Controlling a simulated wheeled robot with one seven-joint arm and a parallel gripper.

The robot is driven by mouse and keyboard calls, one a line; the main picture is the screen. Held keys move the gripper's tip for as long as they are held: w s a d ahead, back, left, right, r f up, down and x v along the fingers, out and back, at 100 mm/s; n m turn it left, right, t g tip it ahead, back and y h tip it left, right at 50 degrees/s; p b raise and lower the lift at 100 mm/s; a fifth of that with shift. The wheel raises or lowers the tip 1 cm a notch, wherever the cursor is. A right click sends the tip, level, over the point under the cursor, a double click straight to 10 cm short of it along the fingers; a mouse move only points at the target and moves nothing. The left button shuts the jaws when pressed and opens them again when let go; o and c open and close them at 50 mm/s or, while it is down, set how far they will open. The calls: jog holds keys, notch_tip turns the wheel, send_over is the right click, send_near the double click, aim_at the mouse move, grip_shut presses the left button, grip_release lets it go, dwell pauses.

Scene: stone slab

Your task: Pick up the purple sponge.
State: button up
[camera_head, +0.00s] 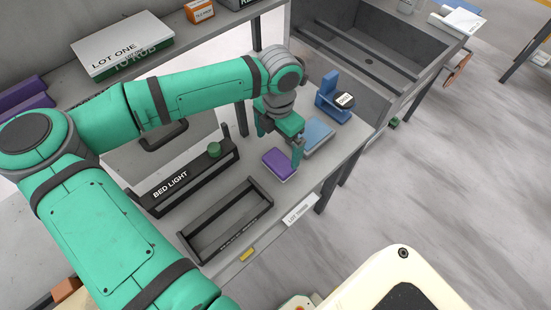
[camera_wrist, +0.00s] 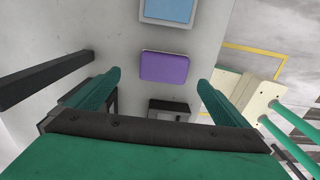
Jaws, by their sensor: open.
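The purple sponge (camera_head: 279,164) lies flat on the grey slab, in front of my gripper in the head view. In the wrist view the purple sponge (camera_wrist: 164,68) shows whole, a little ahead of the fingertips and between their lines. My gripper (camera_head: 279,148) is open and empty, pointing down close to the sponge. In the wrist view my gripper (camera_wrist: 158,78) shows its two green fingers wide apart. I cannot tell the exact height of the fingertips above the slab.
A blue sponge-like block (camera_head: 318,134) lies just beyond the purple sponge. A blue stand (camera_head: 334,98) with a dark round item is further right. A black open tray (camera_head: 226,219) and a "BED LIGHT" rack (camera_head: 184,184) stand to the left. The slab's front edge (camera_head: 331,184) is near.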

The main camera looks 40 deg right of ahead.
aim_at(279, 161)
jog(key=f, duration=0.1)
jog(key=s+f, duration=0.1)
jog(key=f, duration=0.1)
jog(key=shift+a+f, duration=0.1)
jog(key=shift+f, duration=2.55)
jog(key=c, duration=1.1)
